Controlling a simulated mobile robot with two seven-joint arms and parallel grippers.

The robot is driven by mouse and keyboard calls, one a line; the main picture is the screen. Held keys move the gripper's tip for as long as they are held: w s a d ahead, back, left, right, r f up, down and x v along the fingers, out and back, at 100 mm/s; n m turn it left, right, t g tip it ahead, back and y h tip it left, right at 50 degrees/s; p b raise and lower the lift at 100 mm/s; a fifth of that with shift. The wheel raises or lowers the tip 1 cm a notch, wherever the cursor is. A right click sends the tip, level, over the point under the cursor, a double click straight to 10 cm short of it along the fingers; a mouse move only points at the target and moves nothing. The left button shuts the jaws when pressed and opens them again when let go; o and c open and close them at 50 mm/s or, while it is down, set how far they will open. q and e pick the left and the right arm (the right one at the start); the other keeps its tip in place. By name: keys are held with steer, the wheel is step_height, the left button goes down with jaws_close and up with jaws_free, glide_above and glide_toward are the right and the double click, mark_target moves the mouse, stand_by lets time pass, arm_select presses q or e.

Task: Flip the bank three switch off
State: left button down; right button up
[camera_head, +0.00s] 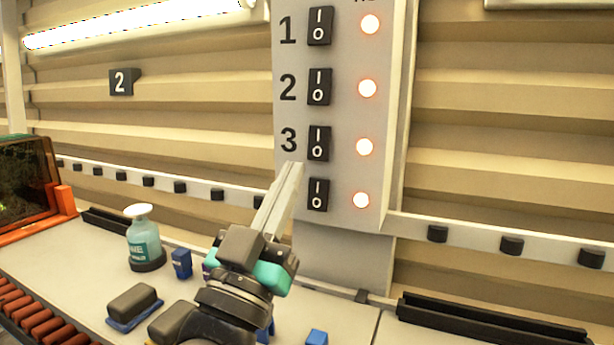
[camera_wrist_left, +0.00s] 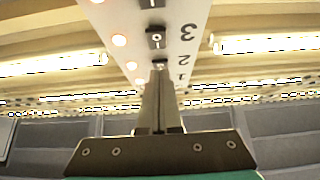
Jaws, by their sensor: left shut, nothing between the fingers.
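The bank three switch (camera_head: 318,144) is a black rocker marked I and O on a pale panel (camera_head: 343,120), right of the printed 3. The round light (camera_head: 364,146) to its right glows. In the left wrist view, which is upside down, the switch (camera_wrist_left: 155,38) shows beyond my fingers. My left gripper (camera_head: 292,166) is shut and empty, its fingers pointing up at the panel. In the head view its tips appear just below the 3, left of and slightly lower than the switch. I cannot tell whether they touch the panel. My right gripper is not in view.
Switch one (camera_head: 320,26), switch two (camera_head: 319,87) and a lower switch (camera_head: 318,195) sit in the same column, each beside a lit light. Below are a bench with a spray bottle (camera_head: 144,238), a dark block (camera_head: 132,302) and small blue items. A rail with black knobs (camera_head: 511,245) runs along the wall.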

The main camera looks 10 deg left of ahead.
mark_target(317, 144)
arm_select(q)
steer(key=shift+w+d+r, duration=0.1)
steer(key=shift+w+d, duration=0.1)
steer(key=shift+w, duration=0.7)
steer(key=shift+w+d+r, duration=0.1)
steer(key=shift+w+d, duration=0.05)
steer(key=shift+w, duration=0.8)
steer(key=shift+w+d+r, duration=0.1)
steer(key=shift+w+d, duration=0.1)
steer(key=shift+w, duration=0.7)
